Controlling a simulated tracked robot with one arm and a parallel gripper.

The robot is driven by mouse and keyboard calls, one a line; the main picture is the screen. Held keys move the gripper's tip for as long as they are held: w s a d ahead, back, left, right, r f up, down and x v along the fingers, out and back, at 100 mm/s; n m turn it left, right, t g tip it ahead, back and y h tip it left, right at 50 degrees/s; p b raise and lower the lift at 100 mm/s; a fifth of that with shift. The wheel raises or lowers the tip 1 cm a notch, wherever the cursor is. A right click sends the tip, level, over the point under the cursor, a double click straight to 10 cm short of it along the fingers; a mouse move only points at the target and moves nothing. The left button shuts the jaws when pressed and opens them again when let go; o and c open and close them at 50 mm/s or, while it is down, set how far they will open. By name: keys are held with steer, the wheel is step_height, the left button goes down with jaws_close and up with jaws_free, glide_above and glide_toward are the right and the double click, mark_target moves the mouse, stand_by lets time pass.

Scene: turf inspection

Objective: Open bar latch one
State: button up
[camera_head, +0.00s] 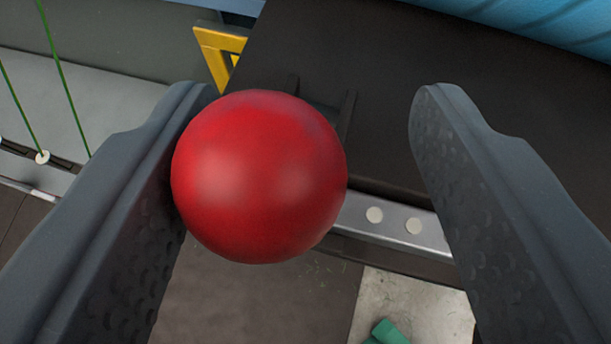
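A glossy red ball (258,177), which looks like a knob, fills the space left of centre in the head camera view. My gripper (315,110) is open, with one dark finger on each side of the picture. The ball lies between the fingers, close against or touching the left one, with a wide gap to the right one. Behind the ball a dark bracket (345,112) shows in part on a dark panel. The ball hides most of what it is fixed to, so I cannot tell the latch's bar or its position.
A metal strip with round white studs (374,215) runs behind the fingers. A yellow bracket (217,50) stands at the upper left, near green cords (62,75). A blue ribbed surface (560,22) is at the upper right. A small green object (388,332) lies below on pale floor.

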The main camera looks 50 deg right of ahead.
steer(key=shift+d, duration=0.35)
steer(key=shift+w+a+r, duration=0.1)
steer(key=shift+a, duration=0.35)
steer(key=shift+r, duration=0.1)
steer(key=shift+s+a, duration=0.2)
steer(key=b+v, duration=0.1)
steer(key=v, duration=1.2)
steer(key=shift+s, duration=0.5)
steer(key=shift+d, duration=0.1)
steer(key=shift+c, duration=0.3)
